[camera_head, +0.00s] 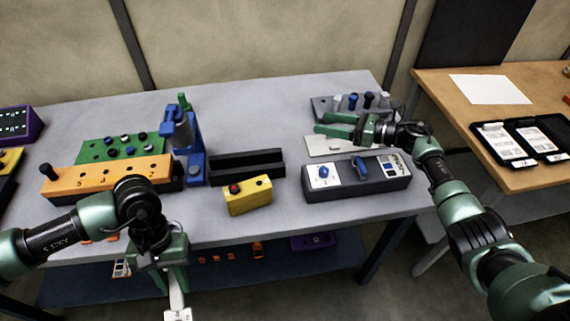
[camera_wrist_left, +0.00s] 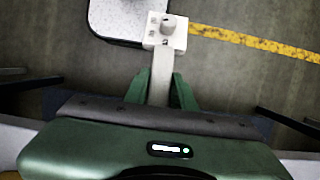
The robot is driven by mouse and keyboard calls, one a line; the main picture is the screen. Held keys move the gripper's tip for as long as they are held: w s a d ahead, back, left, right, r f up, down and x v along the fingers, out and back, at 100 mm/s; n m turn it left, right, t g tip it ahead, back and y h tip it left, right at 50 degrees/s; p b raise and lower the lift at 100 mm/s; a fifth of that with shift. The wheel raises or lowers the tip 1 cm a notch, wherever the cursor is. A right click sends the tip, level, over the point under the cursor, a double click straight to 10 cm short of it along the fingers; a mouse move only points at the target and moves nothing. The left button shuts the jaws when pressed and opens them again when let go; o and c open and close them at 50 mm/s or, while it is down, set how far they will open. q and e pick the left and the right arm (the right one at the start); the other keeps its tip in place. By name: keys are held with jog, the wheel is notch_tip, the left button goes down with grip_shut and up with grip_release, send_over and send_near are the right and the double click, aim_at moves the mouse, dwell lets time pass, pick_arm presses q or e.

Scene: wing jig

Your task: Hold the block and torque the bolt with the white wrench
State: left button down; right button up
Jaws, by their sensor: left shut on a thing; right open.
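The white wrench (camera_head: 178,309) is in my left gripper (camera_head: 173,279), in front of the table's front edge and above the floor. My right gripper (camera_head: 322,124) is open and empty, over a white plate (camera_head: 325,148) at the table's right.
A green tray of bolts (camera_head: 118,150), a blue clamp-like stand (camera_head: 190,140), a black channel (camera_head: 246,164), a yellow button box (camera_head: 248,196) and a grey control box (camera_head: 345,185) stand on the table. A grey rack of bolts (camera_head: 325,103) is beyond the right gripper. The back middle is clear.

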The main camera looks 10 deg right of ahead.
jog(key=s+a+n+g, duration=0.5)
jog(key=a+n, duration=0.1)
jog(key=a, duration=0.3)
jog(key=n+g+h, duration=0.1)
jog(key=n+g, duration=0.5)
jog(key=g, duration=0.1)
send_near(253, 185)
jog(key=a, duration=0.1)
jog(key=x, duration=1.2)
jog(key=shift+d+f, duration=0.15)
grip_shut()
